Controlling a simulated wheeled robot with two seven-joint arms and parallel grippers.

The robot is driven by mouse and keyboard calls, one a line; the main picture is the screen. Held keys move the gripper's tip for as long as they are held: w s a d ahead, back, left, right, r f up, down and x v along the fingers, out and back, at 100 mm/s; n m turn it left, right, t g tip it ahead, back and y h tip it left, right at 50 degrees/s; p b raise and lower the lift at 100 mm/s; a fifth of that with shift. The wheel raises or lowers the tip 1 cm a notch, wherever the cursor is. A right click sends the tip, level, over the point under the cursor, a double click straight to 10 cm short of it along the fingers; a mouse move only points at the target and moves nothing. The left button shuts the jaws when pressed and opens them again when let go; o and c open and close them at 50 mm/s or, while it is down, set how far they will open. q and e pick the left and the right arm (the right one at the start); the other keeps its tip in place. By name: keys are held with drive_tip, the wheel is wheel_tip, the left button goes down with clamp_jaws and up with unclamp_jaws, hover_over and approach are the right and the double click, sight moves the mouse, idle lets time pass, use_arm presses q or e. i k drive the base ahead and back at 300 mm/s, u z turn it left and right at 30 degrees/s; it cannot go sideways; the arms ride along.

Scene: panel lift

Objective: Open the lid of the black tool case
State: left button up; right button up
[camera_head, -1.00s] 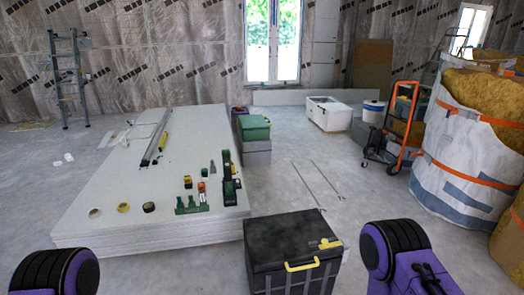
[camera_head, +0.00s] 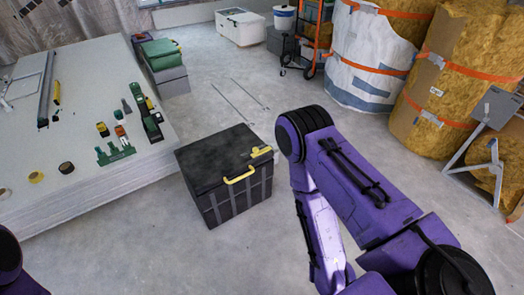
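The black tool case (camera_head: 222,172) stands upright on the concrete floor near the middle of the head view. Its lid (camera_head: 212,152) is shut. A yellow handle (camera_head: 240,175) is on the front edge, and a yellow piece (camera_head: 261,152) lies at the lid's right corner. My purple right arm is raised just right of the case, with its elbow beside the lid; its gripper is not in the picture. Only a small part of my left arm shows at the lower left edge, and its gripper is out of view.
A stack of panels (camera_head: 75,200) with tools on top stands left of the case. Green and grey boxes (camera_head: 165,62) are behind it. Large insulation bags (camera_head: 375,50) and an orange hand truck (camera_head: 314,45) stand at the back right. The floor in front of the case is clear.

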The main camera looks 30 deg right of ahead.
sight(209, 162)
drive_tip(key=z, duration=0.05)
drive_tip(key=k, duration=0.6)
drive_tip(key=z, duration=0.7)
drive_tip(key=i, duration=1.25)
drive_tip(key=z, duration=0.25)
